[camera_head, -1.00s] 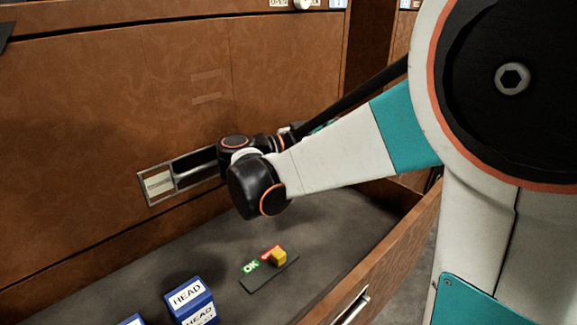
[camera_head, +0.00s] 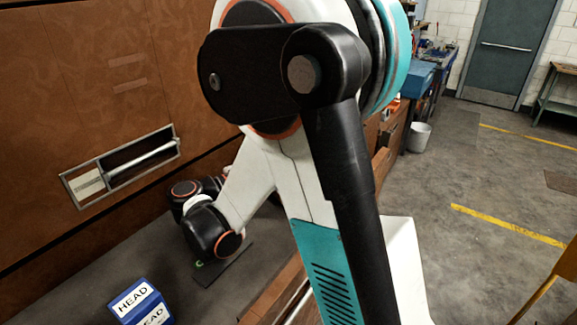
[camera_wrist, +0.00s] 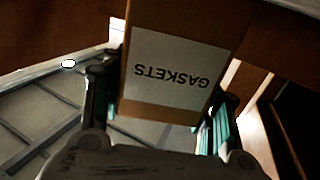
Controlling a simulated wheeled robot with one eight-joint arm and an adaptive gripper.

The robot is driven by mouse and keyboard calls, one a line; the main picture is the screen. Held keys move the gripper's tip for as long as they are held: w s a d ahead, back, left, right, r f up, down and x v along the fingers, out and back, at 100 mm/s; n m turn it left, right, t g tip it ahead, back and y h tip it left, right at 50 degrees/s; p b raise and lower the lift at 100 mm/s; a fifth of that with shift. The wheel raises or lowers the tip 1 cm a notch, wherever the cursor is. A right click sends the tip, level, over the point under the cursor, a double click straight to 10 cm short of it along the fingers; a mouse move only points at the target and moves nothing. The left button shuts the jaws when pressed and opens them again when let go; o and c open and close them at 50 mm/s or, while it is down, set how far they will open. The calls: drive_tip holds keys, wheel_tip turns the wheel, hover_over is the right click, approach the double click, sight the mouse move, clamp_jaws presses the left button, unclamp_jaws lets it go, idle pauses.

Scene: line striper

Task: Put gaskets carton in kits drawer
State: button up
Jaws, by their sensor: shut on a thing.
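The gaskets carton (camera_wrist: 170,95) is brown with a white label reading GASKETS, upside down in the wrist view. My gripper (camera_wrist: 160,118) is shut on it, with one finger at each side. In the head view my arm hides the gripper and the carton.
A dark plate (camera_head: 232,268) lies there, partly behind my arm. A closed wooden front with a recessed handle (camera_head: 145,165) rises behind. Open concrete floor (camera_head: 450,180) with yellow lines lies right.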

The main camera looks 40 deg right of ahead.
drive_tip(key=shift+s, duration=0.1)
drive_tip(key=shift+f+b, duration=0.25)
drive_tip(key=shift+b, duration=0.1)
drive_tip(key=shift+s+f+b, duration=0.3)
drive_tip(key=o, duration=1.2)
drive_tip(key=shift+f, duration=0.1)
drive_tip(key=shift+w+r+p, duration=0.15)
drive_tip(key=shift+r+p, duration=0.4)
drive_tip(key=a, duration=0.7)
drive_tip(key=shift+w+a+r, duration=0.15)
drive_tip(key=shift+w+a, duration=0.1)
drive_tip(key=shift+w, duration=0.05)
